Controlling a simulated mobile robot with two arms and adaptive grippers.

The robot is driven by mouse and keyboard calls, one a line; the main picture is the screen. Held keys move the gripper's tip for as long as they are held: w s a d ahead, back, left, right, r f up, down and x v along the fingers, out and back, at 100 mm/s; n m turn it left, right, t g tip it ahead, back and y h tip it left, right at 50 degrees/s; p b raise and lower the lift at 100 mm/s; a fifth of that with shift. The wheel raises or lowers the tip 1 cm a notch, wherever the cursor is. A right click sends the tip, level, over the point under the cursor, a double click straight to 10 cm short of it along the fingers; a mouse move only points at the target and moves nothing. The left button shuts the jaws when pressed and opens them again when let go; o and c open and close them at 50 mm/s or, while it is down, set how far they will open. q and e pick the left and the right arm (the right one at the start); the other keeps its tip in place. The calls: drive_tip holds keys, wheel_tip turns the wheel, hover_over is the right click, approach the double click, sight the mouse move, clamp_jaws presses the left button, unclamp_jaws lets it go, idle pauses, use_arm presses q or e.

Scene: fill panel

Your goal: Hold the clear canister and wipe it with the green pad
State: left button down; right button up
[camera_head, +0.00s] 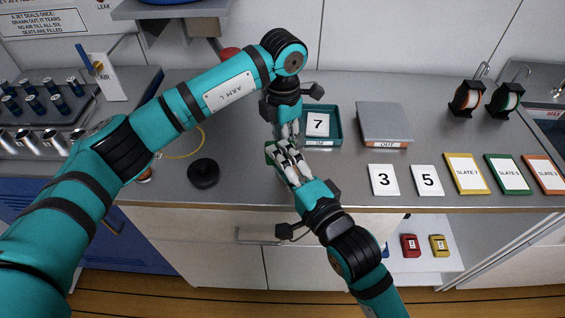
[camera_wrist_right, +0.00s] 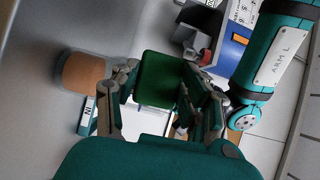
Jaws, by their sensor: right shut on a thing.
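My right gripper (camera_head: 284,150) is shut on the green pad (camera_wrist_right: 160,78), which sits between its fingers in the right wrist view. Only a green edge of the pad (camera_head: 269,151) shows in the head view. My left gripper (camera_head: 288,133) points down just above the right fingertips. The two overlap, so its jaws are not clear. I cannot make out the clear canister in the head view. In the right wrist view a tan-orange cylinder with a greyish upper edge (camera_wrist_right: 85,72) stands left of the pad. I cannot tell whether it is the canister.
A teal IN tray (camera_head: 333,126) with a card 7 lies behind the grippers, beside a grey OUT box (camera_head: 384,122). Cards and framed slates (camera_head: 467,174) line the right front edge. A black puck (camera_head: 203,173) lies left. Metal cylinders stand in a rack (camera_head: 40,110).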

drive_tip(key=shift+w, duration=0.15)
drive_tip(key=d, duration=0.3)
drive_tip(key=shift+d, duration=0.35)
drive_tip(key=shift+a, duration=0.15)
drive_tip(key=shift+w+a, duration=0.15)
drive_tip(key=shift+a, duration=1.6)
drive_tip(key=s, duration=0.6)
drive_tip(key=shift+s+d, duration=0.1)
drive_tip(key=shift+s, duration=0.05)
